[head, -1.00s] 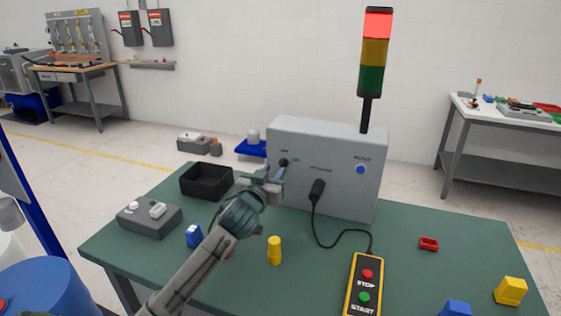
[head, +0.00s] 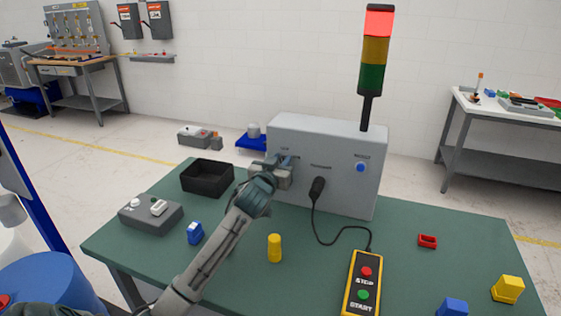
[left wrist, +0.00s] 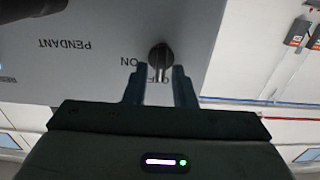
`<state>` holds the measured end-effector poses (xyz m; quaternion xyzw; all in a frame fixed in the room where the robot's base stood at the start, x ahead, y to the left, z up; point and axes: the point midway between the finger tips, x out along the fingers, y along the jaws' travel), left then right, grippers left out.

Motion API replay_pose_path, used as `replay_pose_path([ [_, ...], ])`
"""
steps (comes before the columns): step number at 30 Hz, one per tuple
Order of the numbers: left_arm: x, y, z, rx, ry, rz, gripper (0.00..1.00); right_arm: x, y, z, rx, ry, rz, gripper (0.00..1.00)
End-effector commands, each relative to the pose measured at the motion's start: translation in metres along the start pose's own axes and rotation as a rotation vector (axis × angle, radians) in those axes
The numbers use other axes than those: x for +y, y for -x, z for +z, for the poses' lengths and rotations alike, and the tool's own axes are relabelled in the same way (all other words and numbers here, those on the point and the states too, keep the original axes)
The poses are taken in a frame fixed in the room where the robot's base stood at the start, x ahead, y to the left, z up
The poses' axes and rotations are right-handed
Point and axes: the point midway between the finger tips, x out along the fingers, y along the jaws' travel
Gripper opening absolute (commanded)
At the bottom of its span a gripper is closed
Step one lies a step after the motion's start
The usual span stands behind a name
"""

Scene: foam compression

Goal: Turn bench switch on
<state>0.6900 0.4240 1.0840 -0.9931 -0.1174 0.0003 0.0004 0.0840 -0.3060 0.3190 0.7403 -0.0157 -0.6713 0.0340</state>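My left gripper (head: 284,160) is at the upper left of the box face and mostly hides the switch in the head view. In the left wrist view the left gripper's fingers (left wrist: 158,85) are apart, one on each side of the knob's handle, with visible gaps. My right gripper is not in view.
A stack light (head: 374,50) glows red above the box. A cable joins the box to a yellow pendant (head: 363,284). The green bench (head: 220,285) also holds a black bin (head: 207,178), a grey button box (head: 150,212), a yellow cylinder (head: 274,248) and small blocks.

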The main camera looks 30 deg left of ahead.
Motion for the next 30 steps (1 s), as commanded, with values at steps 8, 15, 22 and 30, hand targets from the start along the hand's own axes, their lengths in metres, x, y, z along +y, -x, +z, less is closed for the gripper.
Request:
replay_pose_path([
  [8,0.001,0.000,-0.002,0.000,-0.058,0.000,0.01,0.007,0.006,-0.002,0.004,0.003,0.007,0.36],
  [15,0.003,0.000,-0.002,-0.002,-0.215,0.000,0.01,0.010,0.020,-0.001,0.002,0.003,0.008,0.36],
  [22,0.006,0.000,-0.002,-0.001,-0.430,0.000,0.01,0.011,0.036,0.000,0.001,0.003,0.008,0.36],
  [30,0.009,0.000,0.000,-0.002,-0.687,0.000,0.01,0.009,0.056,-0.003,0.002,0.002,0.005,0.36],
])
